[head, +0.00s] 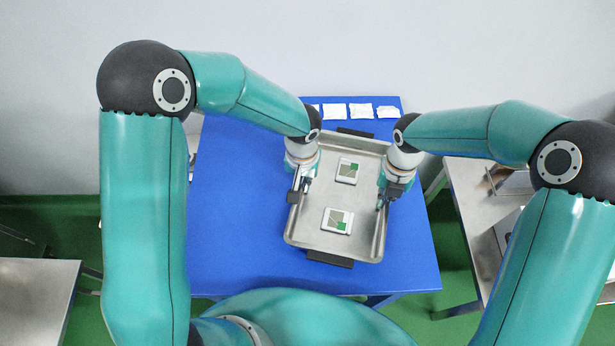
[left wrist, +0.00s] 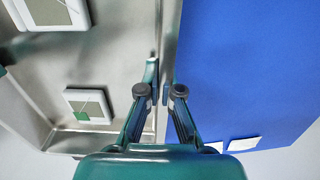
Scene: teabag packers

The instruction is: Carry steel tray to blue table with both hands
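The steel tray (head: 313,231) is a shallow grey pan over the middle right of the blue table (head: 232,228); whether it rests on the top or hangs just above is hard to tell. The tray (left wrist: 110,56) and table (left wrist: 245,75) also show in the left wrist view. My left gripper (head: 301,188) is at the tray's left rim, one finger inside and one outside, closed on it; its fingers (left wrist: 161,85) show in the left wrist view. My right gripper (head: 386,197) is at the right rim and appears closed on it, its fingertips partly hidden.
Two white devices with green patches (head: 347,171) (head: 337,221) lie in the tray. Several white packets (head: 361,110) line the table's back edge. Metal tables stand at left (head: 35,300) and right (head: 478,205). The blue table's left part is clear.

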